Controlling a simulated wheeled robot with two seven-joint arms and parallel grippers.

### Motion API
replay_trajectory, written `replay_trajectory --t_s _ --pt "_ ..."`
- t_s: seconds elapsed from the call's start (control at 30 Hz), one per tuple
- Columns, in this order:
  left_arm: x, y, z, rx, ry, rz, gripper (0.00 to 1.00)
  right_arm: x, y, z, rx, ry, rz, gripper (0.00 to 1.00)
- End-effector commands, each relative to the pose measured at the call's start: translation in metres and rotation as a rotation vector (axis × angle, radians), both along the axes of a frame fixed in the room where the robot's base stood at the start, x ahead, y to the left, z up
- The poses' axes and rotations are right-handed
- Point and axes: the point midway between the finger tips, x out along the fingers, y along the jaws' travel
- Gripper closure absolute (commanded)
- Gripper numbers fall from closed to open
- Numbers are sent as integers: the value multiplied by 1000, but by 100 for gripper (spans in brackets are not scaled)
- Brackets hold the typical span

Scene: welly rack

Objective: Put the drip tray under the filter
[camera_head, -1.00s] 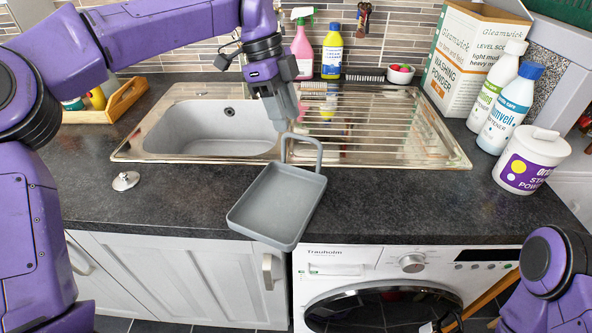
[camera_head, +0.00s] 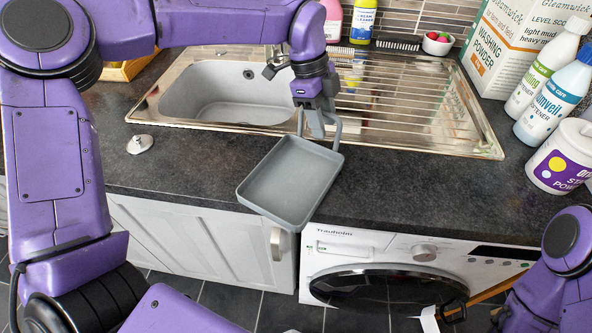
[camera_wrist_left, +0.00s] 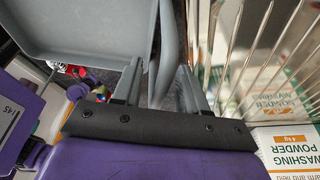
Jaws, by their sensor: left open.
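The grey drip tray (camera_head: 290,185) sits at the front edge of the dark worktop, its near end sticking out past the edge. Its looped handle (camera_head: 337,128) points back towards the sink. My left gripper (camera_head: 317,128) is at the handle from above, jaws open. In the left wrist view the tray (camera_wrist_left: 85,28) is at the upper left, and a handle bar (camera_wrist_left: 167,50) runs down between the two fingers (camera_wrist_left: 158,88). The filter cannot be made out.
The steel sink (camera_head: 235,92) and its ribbed drainer (camera_head: 420,118) lie behind the tray. The washing machine (camera_head: 395,248) stands below the worktop. Bottles, a white tub (camera_head: 560,160) and a washing powder box (camera_head: 505,45) stand at the right. A sink plug (camera_head: 140,144) lies left.

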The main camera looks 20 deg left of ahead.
Motion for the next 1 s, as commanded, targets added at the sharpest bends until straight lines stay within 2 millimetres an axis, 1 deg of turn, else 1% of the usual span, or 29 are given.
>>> replay_trajectory --t_s 0.17,0.2,0.3,0.63,0.73,0.83,0.9,0.97,1.0 --pt "0 0 0 0 0 0 58 0 0 0 0 0 0 57" --pt "0 0 0 0 0 0 71 0 0 0 0 0 0 57" --pt "0 0 0 0 0 0 100 0 0 0 0 0 0 57" --pt "0 0 1 0 -1 0 100 0 0 0 0 0 0 57" --pt "0 0 5 1 -1 0 100 0 0 -1 0 0 0 57" --pt "1 0 17 1 -3 1 100 0 0 -2 0 0 0 57" --pt "1 0 30 1 -4 0 100 0 0 -3 0 0 0 57" --pt "-9 -2 41 -1 -6 -1 100 0 0 -10 0 0 0 57" --pt "-18 -4 50 -2 -7 -2 100 0 0 -14 0 0 0 57"
